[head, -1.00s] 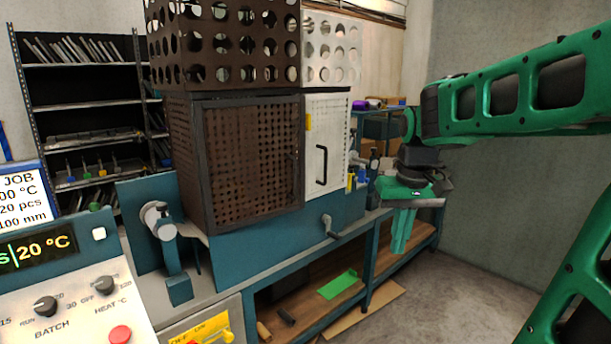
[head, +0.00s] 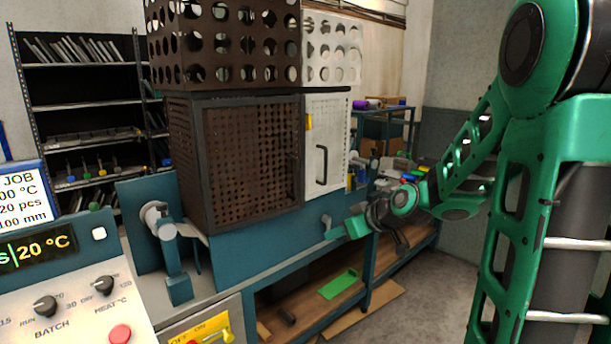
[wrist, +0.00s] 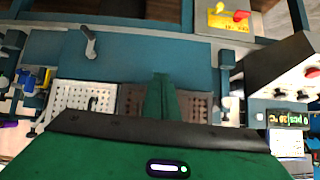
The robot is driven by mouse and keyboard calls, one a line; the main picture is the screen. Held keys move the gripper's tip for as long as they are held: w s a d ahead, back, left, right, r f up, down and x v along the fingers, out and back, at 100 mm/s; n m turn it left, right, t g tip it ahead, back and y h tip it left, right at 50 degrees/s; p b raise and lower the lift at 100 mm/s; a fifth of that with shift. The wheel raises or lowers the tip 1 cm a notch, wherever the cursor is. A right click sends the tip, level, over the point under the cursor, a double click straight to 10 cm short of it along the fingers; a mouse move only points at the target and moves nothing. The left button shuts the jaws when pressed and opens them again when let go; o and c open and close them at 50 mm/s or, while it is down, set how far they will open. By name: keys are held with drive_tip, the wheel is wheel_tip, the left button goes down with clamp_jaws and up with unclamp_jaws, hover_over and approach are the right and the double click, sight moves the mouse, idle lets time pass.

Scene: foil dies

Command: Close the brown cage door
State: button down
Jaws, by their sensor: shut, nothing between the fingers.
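The brown cage door (head: 250,160) is a perforated brown panel in a dark frame on the front of the lower brown cage (head: 184,165). It appears to lie flush or nearly flush with its frame; I cannot tell whether it is latched. My gripper (head: 341,231) is shut and empty, in front of the teal bench, below and to the right of the brown door, apart from it. In the wrist view my gripper's green fingers (wrist: 161,97) overlap the brown perforated metal (wrist: 195,107) in the picture.
A white perforated door (head: 326,145) with a dark handle stands right of the brown door. A crank (head: 327,221) on the bench front is close to my gripper. A control panel (head: 70,300) fills the lower left. Floor at the right is clear.

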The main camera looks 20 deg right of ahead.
drive_tip(key=w+d+r+t+y, duration=0.1)
drive_tip(key=w+r+t, duration=0.3)
drive_tip(key=w, duration=0.3)
drive_tip(key=m+t+h, duration=0.1)
drive_tip(key=t, duration=0.3)
approach(301, 169)
drive_tip(key=w, duration=0.4)
drive_tip(key=w+a, duration=0.1)
drive_tip(key=w, duration=0.1)
drive_tip(key=shift+w+a+r, duration=0.1)
drive_tip(key=shift+w+r, duration=0.05)
drive_tip(key=shift+w, duration=0.1)
